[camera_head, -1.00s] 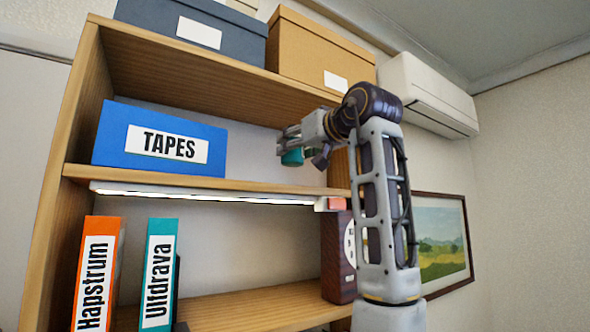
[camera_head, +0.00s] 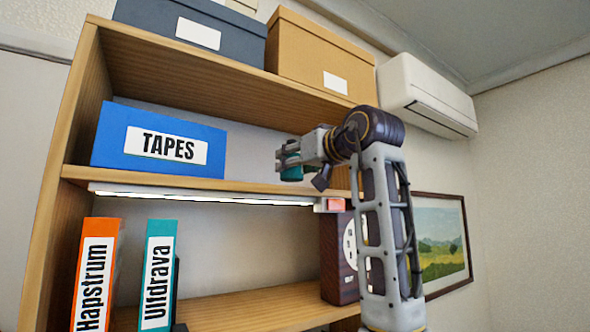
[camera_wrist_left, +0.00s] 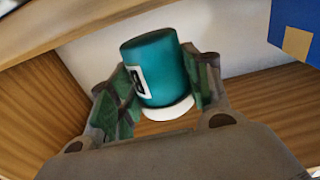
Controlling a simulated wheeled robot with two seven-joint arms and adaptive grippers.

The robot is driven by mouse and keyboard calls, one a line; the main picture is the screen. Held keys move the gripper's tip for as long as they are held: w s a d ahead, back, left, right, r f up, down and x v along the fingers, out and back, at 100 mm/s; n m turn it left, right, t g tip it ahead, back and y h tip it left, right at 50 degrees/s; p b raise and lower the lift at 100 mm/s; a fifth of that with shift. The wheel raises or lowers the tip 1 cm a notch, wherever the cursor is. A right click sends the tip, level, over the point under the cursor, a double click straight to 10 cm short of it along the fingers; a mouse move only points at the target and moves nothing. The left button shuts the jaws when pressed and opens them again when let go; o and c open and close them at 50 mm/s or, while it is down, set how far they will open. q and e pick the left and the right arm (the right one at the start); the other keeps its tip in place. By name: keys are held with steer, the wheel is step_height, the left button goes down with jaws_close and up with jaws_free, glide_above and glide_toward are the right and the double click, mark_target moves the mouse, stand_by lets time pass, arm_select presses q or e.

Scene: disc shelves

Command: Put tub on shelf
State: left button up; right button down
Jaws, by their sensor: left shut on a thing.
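The tub (camera_wrist_left: 153,70) is a small teal cylinder with a white end and a white-and-dark label. It sits between the two fingers of my left gripper (camera_wrist_left: 160,88) in the left wrist view. In the head view, the left gripper (camera_head: 291,158) is shut on the tub (camera_head: 291,173), and its fingers partly hide it. The tub is at the middle shelf board (camera_head: 250,186), right of the blue TAPES box. I cannot tell whether it touches the board. My right gripper is not in view.
The blue TAPES box (camera_head: 112,145) stands at the left of the same shelf. A light strip (camera_head: 200,196) runs under the board. Orange (camera_head: 112,240) and teal (camera_head: 160,232) binders stand below. Storage boxes (camera_head: 315,50) are on top. Room shows between the TAPES box and the gripper.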

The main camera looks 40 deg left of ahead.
arm_select(q)
steer(key=shift+f, duration=0.85)
steer(key=shift+f, duration=0.1)
steer(key=o, duration=1.3)
steer(key=shift+c, duration=0.2)
steer(key=b+v, duration=0.3)
steer(key=v, duration=0.9)
